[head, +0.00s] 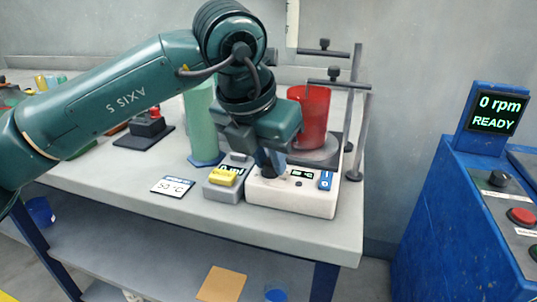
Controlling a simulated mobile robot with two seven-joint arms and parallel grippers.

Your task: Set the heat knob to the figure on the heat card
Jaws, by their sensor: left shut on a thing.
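The heat card (173,187) lies flat on the bench and reads 50 °C. My left gripper (270,167) comes down from above at the left part of the unit's front panel. It is shut on what appears to be the heat knob, which the fingers mostly hide. The knob's pointer and scale cannot be made out. My right gripper is out of view.
A red beaker (313,113) stands on the hotplate behind my gripper, beside metal stands (356,110). A grey device with a yellow block (224,176) sits close left, a green cylinder (199,120) behind it. A blue console (440,215) stands at right.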

